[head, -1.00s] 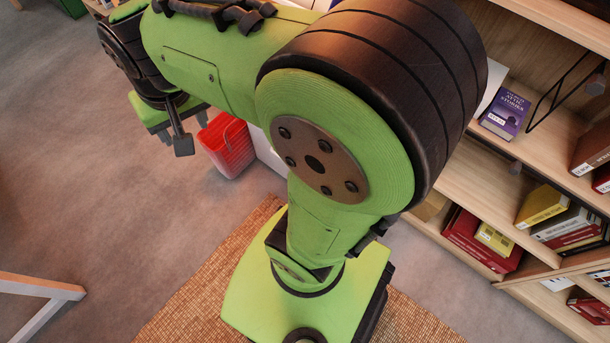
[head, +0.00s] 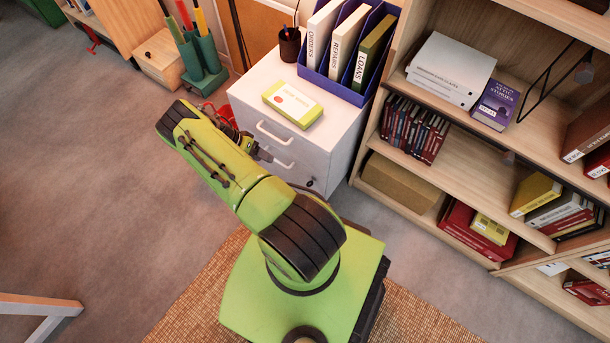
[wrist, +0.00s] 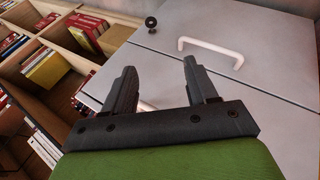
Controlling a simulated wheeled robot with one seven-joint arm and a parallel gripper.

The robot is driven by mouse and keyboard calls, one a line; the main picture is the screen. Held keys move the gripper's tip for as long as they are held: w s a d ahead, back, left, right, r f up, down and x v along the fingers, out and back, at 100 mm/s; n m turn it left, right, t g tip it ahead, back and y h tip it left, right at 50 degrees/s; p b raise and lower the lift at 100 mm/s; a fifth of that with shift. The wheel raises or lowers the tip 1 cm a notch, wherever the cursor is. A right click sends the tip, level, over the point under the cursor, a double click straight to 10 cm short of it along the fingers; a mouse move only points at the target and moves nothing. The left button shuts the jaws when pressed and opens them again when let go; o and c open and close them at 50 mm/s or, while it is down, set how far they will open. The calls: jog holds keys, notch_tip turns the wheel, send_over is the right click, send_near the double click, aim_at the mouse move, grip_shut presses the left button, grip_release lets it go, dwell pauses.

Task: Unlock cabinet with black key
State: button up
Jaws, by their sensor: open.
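The white cabinet (head: 285,150) stands ahead of my arm, with two pale bar handles on its front. A small round black piece (wrist: 151,22) sits on the cabinet front in the wrist view, and a small dark spot shows low on the front in the head view (head: 311,183). I cannot tell whether this is the black key in the lock or the lock alone. My gripper (wrist: 160,75) is open, its two dark fingers apart and empty, facing the cabinet front. The black piece lies beyond the fingertips, apart from them.
On the cabinet stand a blue file holder (head: 345,82) with several binders, a black pen cup (head: 290,45) and a yellow-edged box (head: 292,103). A bookshelf (head: 480,150) stands close on the right. A red basket (head: 207,112) is partly hidden behind my arm.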

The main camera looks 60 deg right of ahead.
aim_at(309, 184)
jog(key=shift+m+g, duration=0.3)
jog(key=shift+g, duration=0.1)
jog(key=b+x, duration=0.1)
jog(key=x, duration=0.6)
jog(key=b+x, duration=0.1)
jog(key=x, duration=0.7)
jog(key=a+b+x, duration=0.1)
jog(key=x, duration=0.6)
jog(key=shift+s+d+f, duration=0.1)
jog(key=shift+s+f, duration=0.25)
jog(key=shift+f, duration=0.05)
jog(key=c, duration=1.1)
jog(key=shift+o, duration=0.2)
jog(key=shift+r, duration=0.1)
